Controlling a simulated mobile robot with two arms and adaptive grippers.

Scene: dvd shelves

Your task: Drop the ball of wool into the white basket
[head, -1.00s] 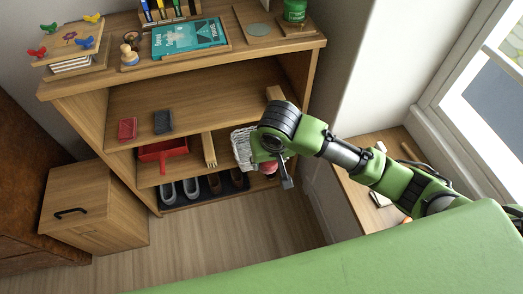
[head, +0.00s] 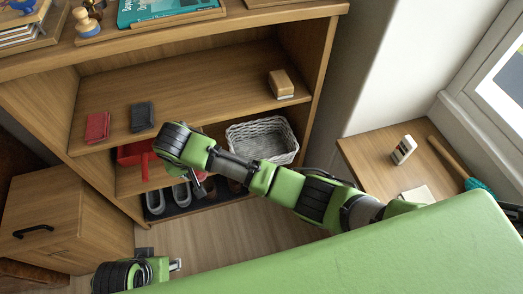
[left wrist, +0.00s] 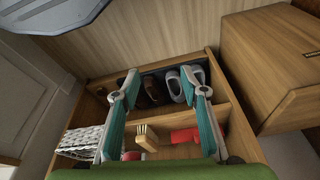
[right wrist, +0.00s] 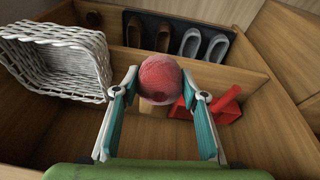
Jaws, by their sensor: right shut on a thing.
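The ball of wool (right wrist: 160,79) is red and round. In the right wrist view it sits between the fingertips of my right gripper (right wrist: 160,85), which is shut on it. In the head view my right gripper (head: 203,187) is in front of the lower shelf, left of the basket, and its arm hides most of the ball. The white basket (head: 262,138) is woven, open-topped and stands on the lower shelf at right; it also shows in the right wrist view (right wrist: 60,65). My left gripper (left wrist: 165,90) is open and empty; its tip shows low in the head view (head: 176,265).
Left of the basket are a red dustpan (head: 135,153) and, in the left wrist view, a brush (left wrist: 147,138). Shoes (head: 180,194) stand on the bottom rack. A wooden block (head: 281,84) and two small boxes lie on the shelf above. A cabinet stands at left.

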